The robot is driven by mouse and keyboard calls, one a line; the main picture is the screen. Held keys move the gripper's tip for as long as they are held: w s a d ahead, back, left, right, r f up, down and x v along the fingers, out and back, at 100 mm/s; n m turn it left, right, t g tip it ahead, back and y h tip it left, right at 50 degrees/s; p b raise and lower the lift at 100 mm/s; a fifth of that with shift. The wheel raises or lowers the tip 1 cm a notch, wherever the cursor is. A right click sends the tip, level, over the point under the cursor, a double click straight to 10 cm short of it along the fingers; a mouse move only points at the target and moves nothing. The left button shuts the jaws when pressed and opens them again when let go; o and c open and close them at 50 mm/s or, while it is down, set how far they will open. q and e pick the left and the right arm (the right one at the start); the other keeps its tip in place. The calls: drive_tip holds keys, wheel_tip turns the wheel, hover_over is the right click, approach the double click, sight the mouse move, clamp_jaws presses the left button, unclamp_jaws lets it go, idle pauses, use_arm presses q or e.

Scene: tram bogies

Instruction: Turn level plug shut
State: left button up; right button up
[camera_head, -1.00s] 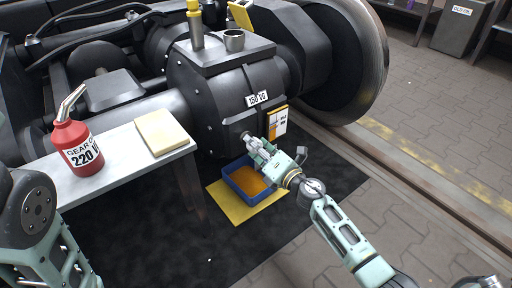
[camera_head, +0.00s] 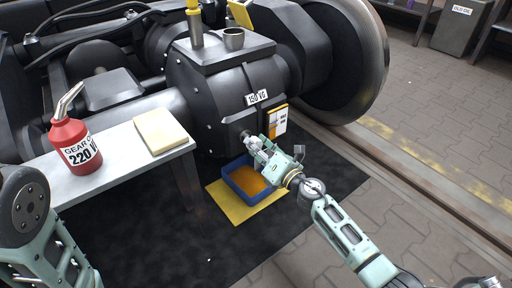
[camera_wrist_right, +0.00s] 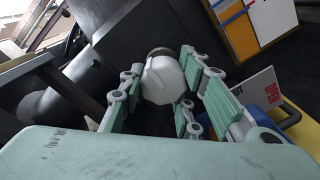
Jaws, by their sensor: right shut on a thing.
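The level plug (camera_wrist_right: 162,80) is a pale grey, faceted knob on the side of the dark gearbox housing (camera_head: 225,85). In the right wrist view it sits between the fingers of my right gripper (camera_wrist_right: 165,95), which is shut on it. In the head view my right gripper (camera_head: 254,145) reaches the lower front of the housing and mostly hides the plug. How far the plug is screwed in cannot be told. At the left edge of the head view part of my left arm shows; its gripper is out of the picture.
A blue tray (camera_head: 232,184) of orange-brown oil stands on a yellow mat (camera_head: 226,209) below my right gripper. A table (camera_head: 100,185) at left carries a red oil can (camera_head: 72,143) and a folded cloth (camera_head: 160,131).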

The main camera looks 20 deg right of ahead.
drive_tip(key=o, duration=1)
drive_tip(key=shift+a+r, duration=0.15)
drive_tip(key=shift+r, duration=0.1)
drive_tip(key=shift+o, duration=0.3)
drive_tip(key=shift+f, duration=0.1)
drive_tip(key=v, duration=1.2)
